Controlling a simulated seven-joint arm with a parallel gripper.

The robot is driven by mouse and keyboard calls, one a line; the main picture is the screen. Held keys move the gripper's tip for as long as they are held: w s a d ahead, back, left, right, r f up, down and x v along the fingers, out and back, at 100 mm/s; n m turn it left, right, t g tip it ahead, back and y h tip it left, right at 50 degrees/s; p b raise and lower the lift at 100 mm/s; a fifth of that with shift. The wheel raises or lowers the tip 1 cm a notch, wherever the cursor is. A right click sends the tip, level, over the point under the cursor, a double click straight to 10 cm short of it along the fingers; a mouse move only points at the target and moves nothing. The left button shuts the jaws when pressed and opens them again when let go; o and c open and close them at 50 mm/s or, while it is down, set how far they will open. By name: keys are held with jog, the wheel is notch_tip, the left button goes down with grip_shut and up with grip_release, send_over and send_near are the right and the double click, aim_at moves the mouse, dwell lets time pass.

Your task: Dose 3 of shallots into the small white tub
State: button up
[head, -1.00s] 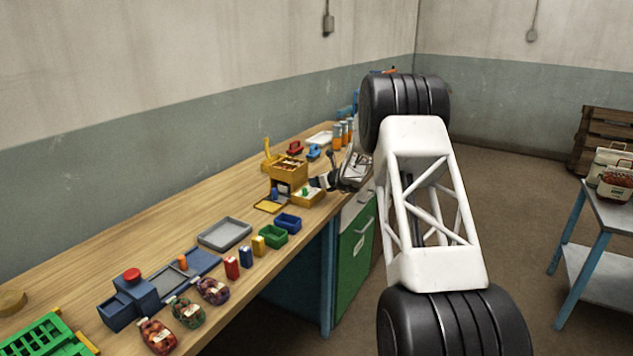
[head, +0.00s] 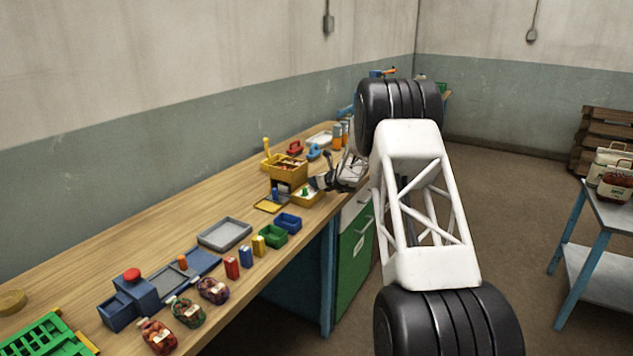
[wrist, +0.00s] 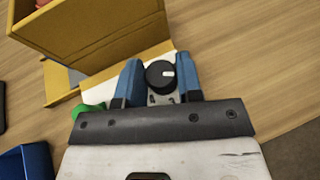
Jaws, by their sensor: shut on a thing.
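My gripper (wrist: 158,66) has its blue fingers shut on a black round knob (wrist: 159,76) with a white mark, in the wrist view. The knob sits on a white-topped panel in front of a yellow hopper (wrist: 95,38). In the head view my gripper (head: 324,181) is at the right side of the yellow hopper (head: 289,171), which holds small reddish-brown pieces; I cannot tell if they are shallots. A green part (head: 305,191) sits on the panel. I cannot make out a small white tub; a white tray (head: 320,138) lies farther back.
A blue bin (head: 288,223), green bin (head: 273,236) and grey tray (head: 224,234) lie nearer on the bench. Several net bags (head: 188,312) and a blue device with a red button (head: 132,275) are at the front. A side table (head: 606,212) with sacks stands right.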

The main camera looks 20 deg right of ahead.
jog(key=shift+a+r+m+t+h, duration=0.15)
jog(key=shift+m+t+h, duration=0.45)
jog(key=shift+m+h, duration=1)
jog(key=shift+h, duration=0.1)
jog(key=shift+m+h, duration=0.7)
jog(key=shift+h, duration=0.1)
jog(key=o, duration=0.9)
jog(key=shift+s, duration=0.15)
jog(key=shift+v, duration=3.75)
jog(key=shift+s, duration=0.1)
